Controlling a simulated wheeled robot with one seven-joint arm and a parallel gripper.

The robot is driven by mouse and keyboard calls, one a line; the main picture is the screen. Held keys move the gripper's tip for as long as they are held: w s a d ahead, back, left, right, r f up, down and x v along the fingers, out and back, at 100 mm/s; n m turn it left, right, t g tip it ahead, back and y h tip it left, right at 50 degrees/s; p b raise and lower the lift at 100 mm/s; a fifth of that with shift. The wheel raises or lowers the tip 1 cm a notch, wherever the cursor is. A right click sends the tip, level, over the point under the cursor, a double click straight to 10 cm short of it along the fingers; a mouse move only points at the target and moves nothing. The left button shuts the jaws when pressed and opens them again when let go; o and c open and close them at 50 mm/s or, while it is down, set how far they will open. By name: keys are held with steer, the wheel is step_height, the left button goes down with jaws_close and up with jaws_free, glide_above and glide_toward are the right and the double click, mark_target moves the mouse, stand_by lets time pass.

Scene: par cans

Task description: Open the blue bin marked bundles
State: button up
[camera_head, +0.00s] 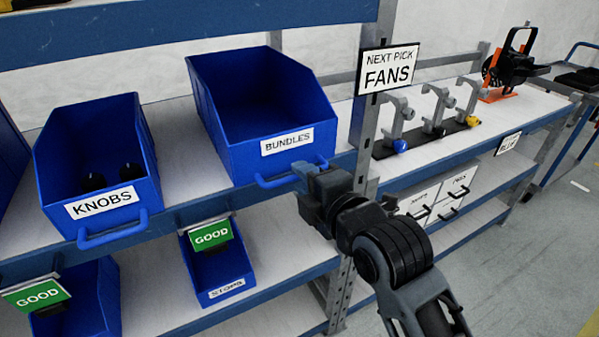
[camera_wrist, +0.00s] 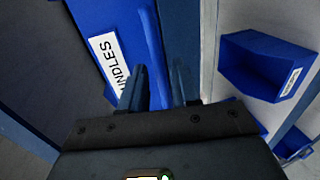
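The blue bin marked BUNDLES (camera_head: 232,140) stands on the upper shelf, its front with the white label near the shelf edge. Its top is open and its inside looks empty from here. Its blue bar handle (camera_head: 278,181) sticks out below the label. My gripper (camera_head: 306,174) is at the right end of that handle. In the wrist view the bin front and label (camera_wrist: 107,62) are at upper left, and the handle (camera_wrist: 152,42) runs down toward the gap between my fingers (camera_wrist: 160,85). The fingers look apart; contact with the handle cannot be made out.
A blue KNOBS bin (camera_head: 50,160) with dark knobs stands to the left. A STOPS bin (camera_head: 213,272) sits on the shelf below. A shelf post (camera_head: 372,120) with a FANS sign (camera_head: 389,68) is just right of my gripper. Clear floor (camera_head: 520,260) lies at lower right.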

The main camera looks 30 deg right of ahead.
steer(key=shift+x, duration=1)
jaws_close()
